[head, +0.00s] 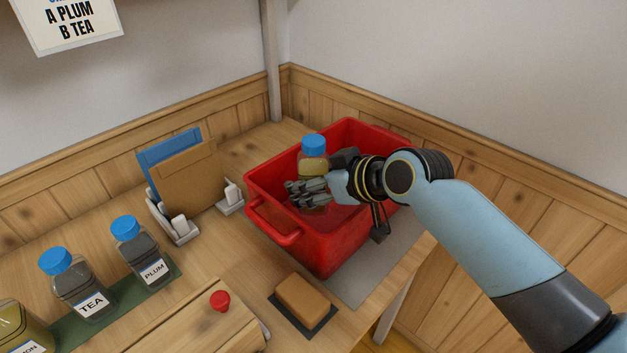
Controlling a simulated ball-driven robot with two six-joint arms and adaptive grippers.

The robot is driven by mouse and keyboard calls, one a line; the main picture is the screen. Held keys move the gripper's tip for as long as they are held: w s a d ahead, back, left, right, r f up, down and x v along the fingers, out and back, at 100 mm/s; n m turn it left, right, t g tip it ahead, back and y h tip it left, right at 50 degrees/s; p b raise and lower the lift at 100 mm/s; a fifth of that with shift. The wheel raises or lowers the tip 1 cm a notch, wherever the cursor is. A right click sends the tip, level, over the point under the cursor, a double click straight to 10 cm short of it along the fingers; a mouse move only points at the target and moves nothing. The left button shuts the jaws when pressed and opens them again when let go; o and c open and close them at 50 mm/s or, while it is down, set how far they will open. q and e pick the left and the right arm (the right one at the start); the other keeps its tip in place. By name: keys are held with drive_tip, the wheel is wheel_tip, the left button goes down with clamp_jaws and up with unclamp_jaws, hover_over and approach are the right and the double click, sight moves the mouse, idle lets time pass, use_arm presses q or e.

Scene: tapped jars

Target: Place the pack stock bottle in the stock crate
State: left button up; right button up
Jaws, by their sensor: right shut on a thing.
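A bottle with a blue cap (314,146) and yellowish contents is in my right gripper (310,190), over the inside of the red crate (323,252). The gripper is shut on the bottle, and its fingers hide the lower part of it. I cannot tell whether the bottle touches the crate floor. No label shows on it. The crate stands on a grey mat at the table's right corner. My left gripper is not in view.
Labelled jars of tea (83,290) and plum (143,255) stand on a green strip (115,301) at left. A rack with folders (187,180) stands behind the crate's left. A brown block on a dark pad (302,301) and a red knob (220,300) are in front.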

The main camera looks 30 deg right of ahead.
drive_tip(key=shift+f+b, duration=0.35)
drive_tip(key=shift+f, duration=0.2)
drive_tip(key=o, duration=1.6)
drive_tip(key=shift+c, duration=0.2)
drive_tip(key=shift+r, duration=0.2)
drive_tip(key=shift+r+p, duration=0.5)
drive_tip(key=shift+r, duration=0.05)
drive_tip(key=v, duration=1.1)
drive_tip(key=shift+s+d+r, duration=0.1)
drive_tip(key=shift+s+d, duration=0.05)
drive_tip(key=shift+s, duration=0.25)
